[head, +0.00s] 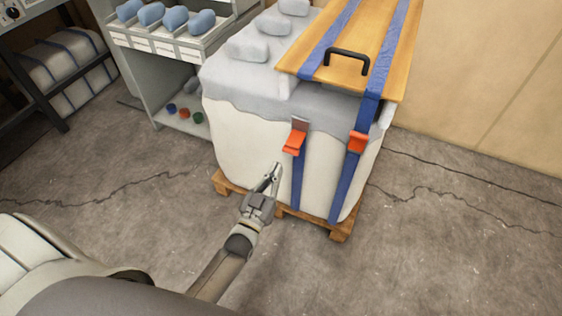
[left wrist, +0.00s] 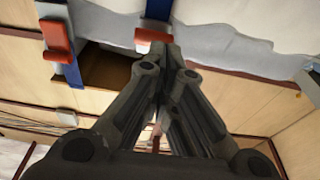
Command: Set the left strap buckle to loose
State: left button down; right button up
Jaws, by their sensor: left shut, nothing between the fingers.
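The left strap buckle (head: 294,141) is orange with a grey plate above it. It sits on the front of the white bale (head: 240,140), on a blue strap (head: 297,185). The right strap buckle (head: 357,142) is orange and sits on a second blue strap (head: 347,185). My left gripper (head: 273,177) is shut and empty, in front of the bale, below and left of the left buckle and apart from it. In the left wrist view, the closed fingers (left wrist: 165,62) point toward one orange buckle (left wrist: 153,37); another (left wrist: 58,40) shows at the left. My right gripper is out of view.
A wooden board (head: 385,40) with a black handle (head: 347,60) lies on the bale under the straps. The bale stands on a wooden pallet (head: 340,233). A shelf unit with blue pillows (head: 175,19) stands at the back left. The cracked floor (head: 440,240) at right is clear.

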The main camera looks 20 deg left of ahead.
pick_arm(q)
jog(key=s+f, duration=0.1)
jog(key=s, duration=0.6)
jog(key=shift+a+f, duration=0.1)
jog(key=shift+f, duration=0.05)
jog(key=s+d+f+m+g, duration=0.1)
jog(key=s+f+g, duration=0.3)
jog(key=f, duration=0.5)
jog(key=s+d+f+g, duration=0.1)
jog(key=s+f+g, duration=0.1)
jog(key=f+g, duration=0.45)
jog(key=s+a+f+g, duration=0.1)
jog(key=s+f+g, duration=0.6)
jog(key=s+f, duration=0.55)
jog(key=s+a+r+p, duration=0.1)
jog(key=s+p, duration=0.7)
jog(key=s, duration=0.1)
jog(key=s+a+r+m+g+p, duration=0.1)
jog(key=s+a+p, duration=0.1)
jog(key=s+p, duration=0.5)
jog(key=shift+s+r+y+p, duration=0.2)
jog(key=shift+s+y+p, duration=0.15)
jog(key=shift+s, duration=0.8)
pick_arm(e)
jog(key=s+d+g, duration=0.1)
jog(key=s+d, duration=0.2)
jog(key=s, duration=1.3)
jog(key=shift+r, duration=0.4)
